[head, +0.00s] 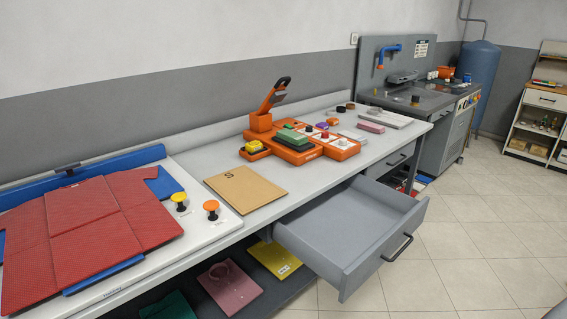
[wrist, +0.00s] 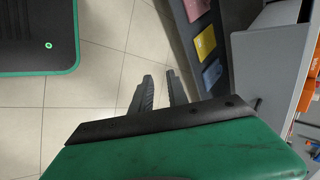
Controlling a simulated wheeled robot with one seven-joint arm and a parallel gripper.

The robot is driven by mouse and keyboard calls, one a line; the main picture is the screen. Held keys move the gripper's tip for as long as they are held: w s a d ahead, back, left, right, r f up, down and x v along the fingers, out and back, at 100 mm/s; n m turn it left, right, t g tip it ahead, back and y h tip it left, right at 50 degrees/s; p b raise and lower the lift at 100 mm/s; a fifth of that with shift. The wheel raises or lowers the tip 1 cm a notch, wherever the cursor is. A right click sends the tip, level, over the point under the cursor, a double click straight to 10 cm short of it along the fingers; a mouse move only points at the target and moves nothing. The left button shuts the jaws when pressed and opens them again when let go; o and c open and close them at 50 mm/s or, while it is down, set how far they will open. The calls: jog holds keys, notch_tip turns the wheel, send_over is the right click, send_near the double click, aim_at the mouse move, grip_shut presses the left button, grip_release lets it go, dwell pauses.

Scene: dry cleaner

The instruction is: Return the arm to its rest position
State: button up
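My gripper (wrist: 158,78) shows in the wrist view, with two dark fingers standing apart. Tiled floor is visible between them and nothing is held. The gripper is over the floor, beside the workbench, and touches nothing that I can see. It is not visible in the head view. The grey drawer (head: 345,246) under the workbench is pulled out and looks empty inside.
The workbench (head: 215,167) carries a red cloth (head: 95,230), a brown board (head: 246,189) and an orange fixture (head: 300,150). Coloured folders (head: 230,285) lie on the shelf below. A blue tank (head: 478,75) stands behind. The tiled floor (head: 480,235) at right is clear.

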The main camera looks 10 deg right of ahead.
jog(key=s+a+r+n+g+p, duration=0.2)
jog(key=s+a+r+n+g, duration=0.15)
jog(key=s+r+g, duration=0.6)
jog(key=w+a+r+n+t+h+p, duration=0.2)
jog(key=w+a+r+n, duration=0.2)
jog(key=w+a+r, duration=0.3)
jog(key=w+a+r+n+t+h+p, duration=0.1)
jog(key=w+a+r+n+t+h, duration=0.2)
jog(key=w+r, duration=0.45)
jog(key=a+r+n+y, duration=0.1)
jog(key=a+r+n, duration=0.2)
jog(key=a, duration=0.5)
jog(key=shift+s+a+p, duration=0.15)
jog(key=shift+s+p, duration=0.25)
